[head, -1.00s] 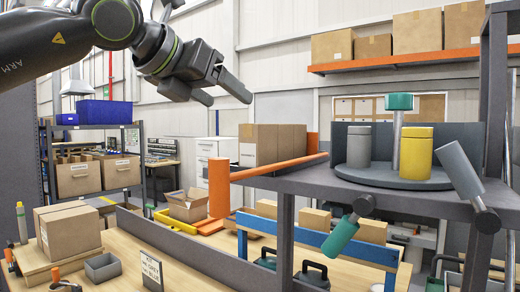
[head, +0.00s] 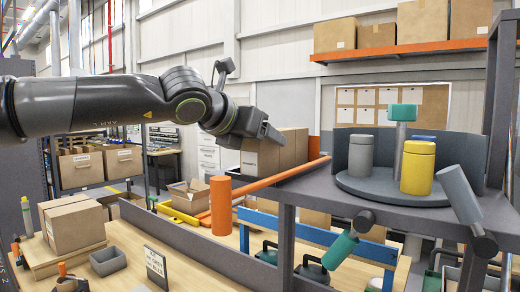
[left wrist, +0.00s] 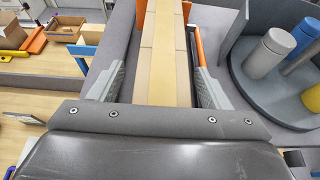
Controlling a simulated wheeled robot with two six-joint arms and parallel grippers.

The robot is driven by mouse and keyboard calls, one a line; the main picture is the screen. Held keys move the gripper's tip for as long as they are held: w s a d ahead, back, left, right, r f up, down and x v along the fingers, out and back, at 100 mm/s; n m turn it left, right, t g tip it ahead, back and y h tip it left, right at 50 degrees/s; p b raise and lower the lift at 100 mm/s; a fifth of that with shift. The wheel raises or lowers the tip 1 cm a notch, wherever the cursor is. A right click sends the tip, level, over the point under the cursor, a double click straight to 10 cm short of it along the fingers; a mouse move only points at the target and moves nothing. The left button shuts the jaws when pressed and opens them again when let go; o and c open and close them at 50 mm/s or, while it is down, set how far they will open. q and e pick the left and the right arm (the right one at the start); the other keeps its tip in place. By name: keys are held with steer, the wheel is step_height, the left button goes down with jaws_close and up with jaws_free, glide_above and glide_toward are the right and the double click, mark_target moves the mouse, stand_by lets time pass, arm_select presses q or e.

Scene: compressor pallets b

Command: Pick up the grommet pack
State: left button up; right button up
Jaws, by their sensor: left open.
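I cannot tell by label which item is the grommet pack; the nearest are tan cardboard boxes (head: 262,157) on the dark shelf's left end. In the left wrist view, a narrow row of tan boxes (left wrist: 164,60) runs between my jaws. My left gripper (head: 262,133) is over the boxes in the head view and hides part of their top. In the left wrist view the jaws of this gripper (left wrist: 160,82) are open, one on each side of the row, with gaps beside it. My right gripper is not in view.
A round turntable (head: 372,192) on the shelf (head: 330,197) carries grey (head: 360,155), yellow (head: 418,168) and blue-topped (head: 425,138) canisters. An orange rail (head: 270,178) runs beside the boxes. An orange post (head: 221,205) stands left of them. A workbench lies below.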

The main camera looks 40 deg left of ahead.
arm_select(q)
steer(key=shift+w, duration=0.25)
steer(key=shift+d, duration=0.1)
steer(key=shift+s, duration=0.15)
steer(key=c, duration=1.1)
steer(key=shift+c, duration=0.2)
